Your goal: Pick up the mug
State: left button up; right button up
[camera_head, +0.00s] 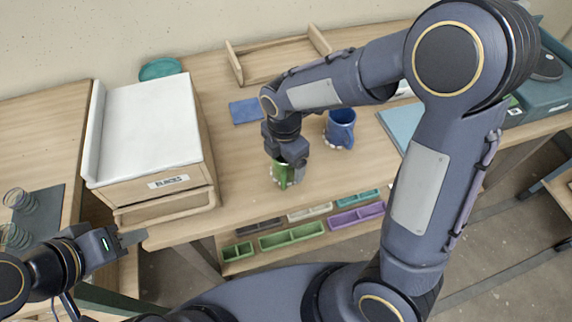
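A green mug (281,175) stands near the front edge of the wooden table, with a pale lower part. My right gripper (289,161) points down at it from above, and its fingers overlap the mug's upper part. They hide much of the rim, and I cannot tell whether they are closed on it. A blue mug (341,127) with a pale base stands behind and to the right of the green one. My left gripper (132,239) is at the lower left, away from both mugs. Whether its fingers are apart is unclear.
A wooden box with a white top (146,128) stands left of the mugs. A blue cloth or tile (245,111) and a wooden tray (275,66) lie behind. Coloured bins (292,236) sit below the table's front edge. Glass jars (18,200) stand far left.

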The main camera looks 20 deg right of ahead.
jog(key=c, duration=1.2)
jog(key=shift+r, duration=0.1)
